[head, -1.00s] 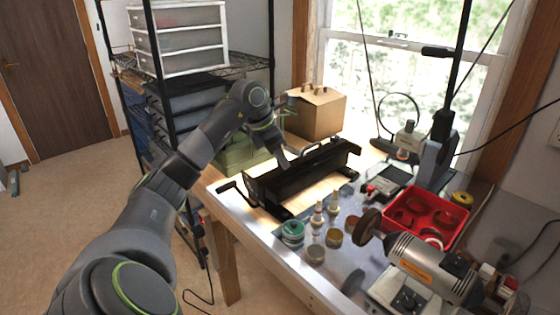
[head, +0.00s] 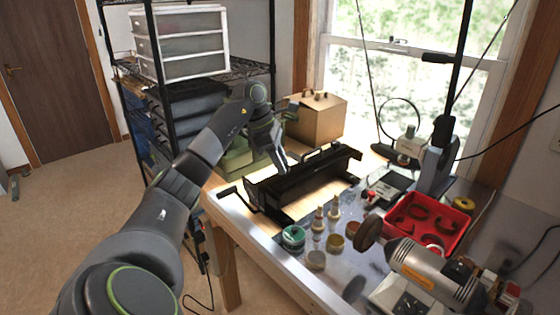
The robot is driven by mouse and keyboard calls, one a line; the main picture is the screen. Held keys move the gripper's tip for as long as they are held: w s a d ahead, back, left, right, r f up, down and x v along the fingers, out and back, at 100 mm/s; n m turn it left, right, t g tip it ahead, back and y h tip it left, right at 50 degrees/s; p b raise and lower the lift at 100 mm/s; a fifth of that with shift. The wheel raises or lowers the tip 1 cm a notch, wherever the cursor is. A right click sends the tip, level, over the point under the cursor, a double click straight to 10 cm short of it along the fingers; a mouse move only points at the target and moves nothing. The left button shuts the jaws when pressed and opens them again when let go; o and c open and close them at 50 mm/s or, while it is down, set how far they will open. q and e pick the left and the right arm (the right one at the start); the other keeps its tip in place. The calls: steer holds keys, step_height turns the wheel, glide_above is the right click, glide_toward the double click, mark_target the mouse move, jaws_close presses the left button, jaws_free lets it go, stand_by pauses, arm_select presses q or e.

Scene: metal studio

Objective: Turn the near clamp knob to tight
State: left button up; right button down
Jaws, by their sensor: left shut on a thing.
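A long black bench machine (head: 300,188) lies across the workbench, with a crank handle (head: 229,191) at its near left end. My left gripper (head: 283,165) reaches down from the left to the top of the machine, near its left end. Its fingers are shut on the near clamp knob, which is too small and too covered by the fingers to make out. How far the knob is turned cannot be seen. My right gripper is not in view.
A cardboard box (head: 318,118) stands behind the machine and a green box (head: 237,158) behind its left. In front are small jars (head: 293,237) and bottles. To the right are a red tray (head: 455,222) and a bench grinder (head: 430,270).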

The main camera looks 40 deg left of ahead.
arm_select(q)
steer(key=o, duration=1)
steer(key=shift+c, duration=0.2)
steer(key=p+v, duration=0.7)
steer(key=v, duration=1)
steer(key=shift+r, duration=0.2)
steer(key=shift+f, duration=0.1)
